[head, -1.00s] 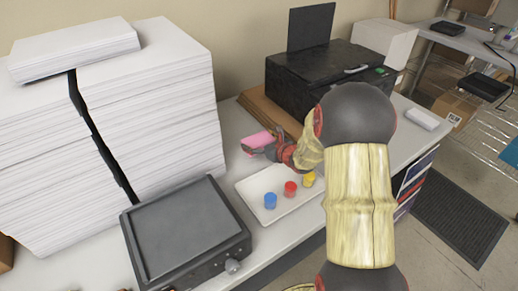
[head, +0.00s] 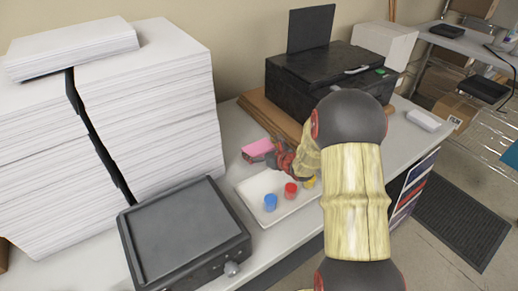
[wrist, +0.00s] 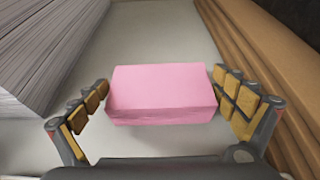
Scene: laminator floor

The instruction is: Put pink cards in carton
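The pink cards (head: 257,147) form a small block at the back of the table, between the paper stack and the printer. In the wrist view the pink block (wrist: 162,92) lies between the two fingers of my gripper (wrist: 162,97). The fingertips look close against its left and right sides, and I take it as gripped. My gripper (head: 261,158) partly hides the block in the head view. Whether the block touches the table is unclear. I cannot make out with certainty which thing is the carton.
A white tray (head: 247,187) with blue (head: 270,202), red (head: 290,189) and partly hidden yellow pieces lies in front. A tall paper stack (head: 160,120) stands left, a black printer (head: 325,85) behind right. Brown flat boards (head: 262,112) lie under the printer. A grey machine (head: 185,230) stands front left.

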